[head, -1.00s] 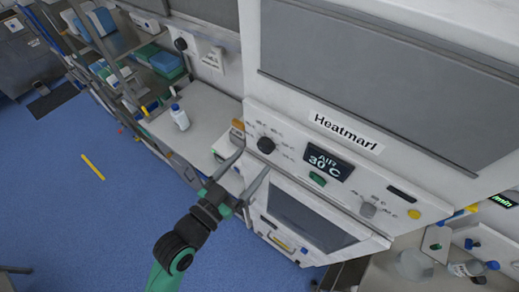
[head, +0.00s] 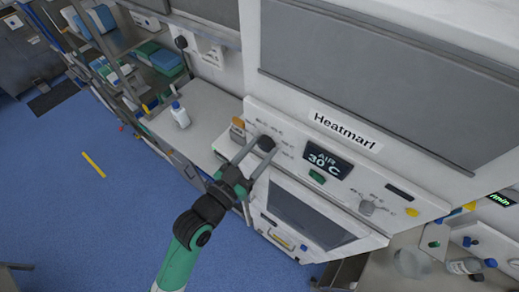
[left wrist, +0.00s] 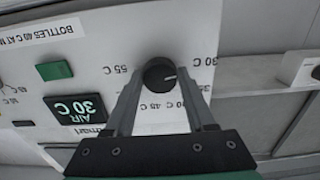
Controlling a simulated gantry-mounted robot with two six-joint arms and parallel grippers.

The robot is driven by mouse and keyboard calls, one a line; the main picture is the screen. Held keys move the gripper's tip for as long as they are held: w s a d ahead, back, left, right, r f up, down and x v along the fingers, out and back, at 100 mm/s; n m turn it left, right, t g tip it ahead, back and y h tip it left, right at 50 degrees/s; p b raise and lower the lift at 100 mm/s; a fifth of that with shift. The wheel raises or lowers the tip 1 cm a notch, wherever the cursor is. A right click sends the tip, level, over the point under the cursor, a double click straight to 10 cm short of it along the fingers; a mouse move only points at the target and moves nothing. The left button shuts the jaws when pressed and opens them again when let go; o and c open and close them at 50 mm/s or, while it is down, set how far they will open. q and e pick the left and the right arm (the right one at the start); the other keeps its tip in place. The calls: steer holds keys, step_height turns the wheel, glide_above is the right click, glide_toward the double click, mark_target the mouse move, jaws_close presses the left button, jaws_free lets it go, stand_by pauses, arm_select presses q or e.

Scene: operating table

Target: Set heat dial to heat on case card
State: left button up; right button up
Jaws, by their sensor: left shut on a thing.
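The black heat dial (head: 266,143) is on the left part of the Heatmart cabinet's front panel. My left gripper (head: 259,152) is at the dial, its two fingers on either side of it and shut on it. In the left wrist view the dial (left wrist: 158,75) sits between the fingertips, its white mark pointing right. Printed temperatures ring it; 55 C, 45 C and 30 C are legible, others partly hidden by the fingers. The display (head: 328,160) reads AIR 30 C.
A green button (head: 317,177) is below the display. A grey knob (head: 367,207) and a yellow knob (head: 412,212) are further right. A white bottle (head: 180,115) stands on the counter at left. The blue floor at left is mostly clear.

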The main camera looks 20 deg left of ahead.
arm_select(q)
jaws_close()
steer(key=shift+m, duration=0.3)
steer(key=shift+f+m+b, duration=0.1)
steer(key=shift+m+b, duration=0.55)
steer(key=shift+m, duration=0.25)
steer(key=m+b, duration=0.2)
steer(key=m, duration=0.3)
steer(key=m+b, duration=0.1)
steer(key=m, duration=0.3)
steer(key=shift+a+m, duration=0.1)
steer(key=shift+m, duration=0.3)
steer(key=shift+m+b, duration=0.6)
steer(key=shift+m, duration=1.2)
